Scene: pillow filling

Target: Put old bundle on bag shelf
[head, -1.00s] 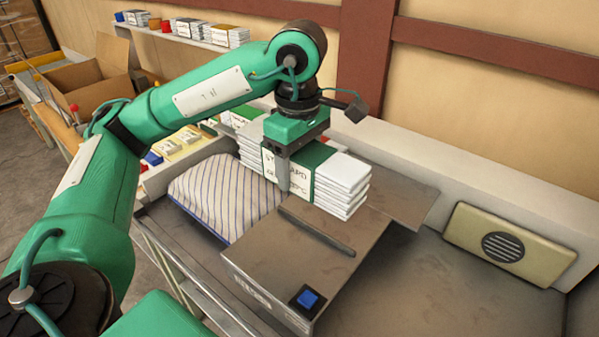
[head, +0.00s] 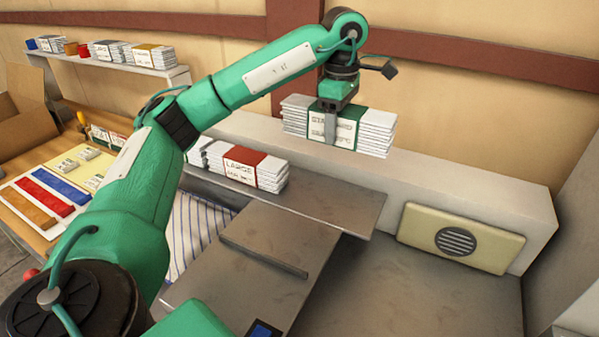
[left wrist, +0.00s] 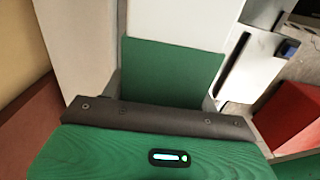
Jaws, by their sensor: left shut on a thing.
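My left gripper (head: 331,128) is shut on a bundle of white bags with a green band (head: 348,132), its label reading "STANDARD". The bundle is held level, in the air in front of the wall and ledge at the back. In the left wrist view its green band (left wrist: 170,72) shows just beyond the jaw. A second white bundle with a red band (head: 248,165), labelled "LARGE", lies on the grey metal shelf (head: 335,203) below and to the left. The pictures do not mark which bundle is the old one. My right gripper is not in view.
A wall shelf (head: 120,63) at upper left holds several bundles and small coloured blocks. A striped pillow (head: 200,225) lies partly under the metal shelf. The right part of the metal shelf is bare.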

